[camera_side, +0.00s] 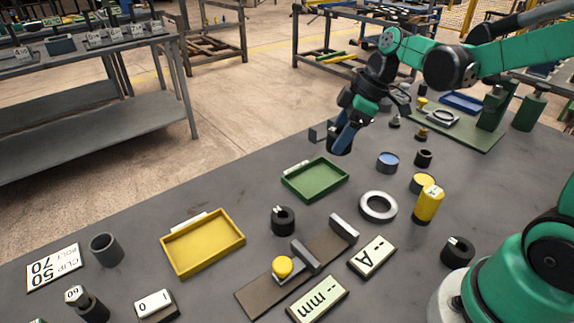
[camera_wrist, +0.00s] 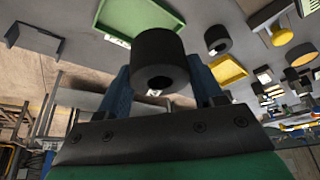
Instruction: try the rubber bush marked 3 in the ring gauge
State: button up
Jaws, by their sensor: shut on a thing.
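My gripper (camera_side: 345,136) is raised above the bench behind the green tray. In the wrist view its blue fingers are shut on a black rubber bush (camera_wrist: 158,62), a short thick cylinder with a hole in its end. No number can be read on the held bush. The ring gauge appears to be the silver ring (camera_side: 378,193) lying flat on the bench, to the right of the green tray. The gripper and bush are apart from it, farther back. Other black bushes lie on the bench: one (camera_side: 283,222) before the green tray, one (camera_side: 423,158) behind the ring and one (camera_side: 457,254) near my base.
A green tray (camera_side: 294,192) and a yellow tray (camera_side: 177,262) lie on the bench. A yellow cylinder (camera_side: 428,206) stands right of the ring. A clamp-like fixture (camera_side: 252,293) and the A plate (camera_side: 372,257) lie in front. A blue-topped cup (camera_side: 388,167) stands behind the ring.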

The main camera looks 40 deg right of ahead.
jog(key=s+d+f+n, duration=0.1)
jog(key=s, duration=0.2)
jog(key=s+d+f, duration=0.1)
jog(key=s+f, duration=0.1)
jog(key=s, duration=0.1)
jog(key=s+d+f+n, duration=0.1)
jog(key=s, duration=0.2)
jog(key=shift+d+f+n+g+y, duration=0.15)
jog(key=shift+f+n+g+y, duration=0.15)
jog(key=shift+g, duration=0.1)
jog(key=shift+f, duration=2.2)
jog(key=shift+f, duration=0.15)
jog(key=o, duration=1.4)
jog(key=shift+v, duration=2.8)
